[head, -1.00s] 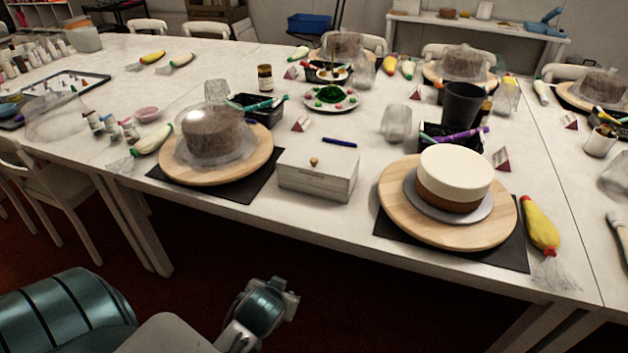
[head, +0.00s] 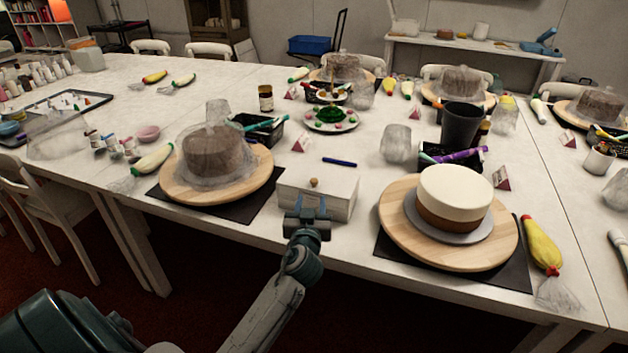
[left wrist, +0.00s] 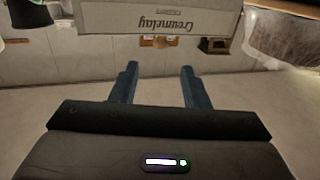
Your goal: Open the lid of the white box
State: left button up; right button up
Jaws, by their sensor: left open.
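The white box (head: 338,196) sits near the front edge of the table, between two cake turntables. Its lid is shut, with a small wooden knob (head: 314,183) on top near the front. My left gripper (head: 310,203) is at the box's front side, just below the knob, with its fingers open and pointing towards the box. In the left wrist view, the two blue fingers (left wrist: 158,85) are apart with nothing between them. The box (left wrist: 160,22), with lettering on it, shows at the top of that view. My right gripper is not in view.
A wooden turntable (head: 398,222) with a cream-topped cake (head: 455,190) stands right of the box. Another turntable (head: 185,190) with a plastic-wrapped cake (head: 212,152) stands to the left. A blue pen (head: 340,162) lies behind the box. The table front below the box is free.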

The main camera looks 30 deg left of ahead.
aim_at(314, 183)
pick_arm(q)
jog(key=p+x, duration=0.2)
jog(key=x, duration=0.8)
jog(key=shift+w+a, duration=0.15)
jog(key=shift+w, duration=0.05)
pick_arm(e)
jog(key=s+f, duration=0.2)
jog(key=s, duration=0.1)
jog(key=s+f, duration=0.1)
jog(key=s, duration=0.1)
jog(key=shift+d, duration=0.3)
pick_arm(q)
grip_shut()
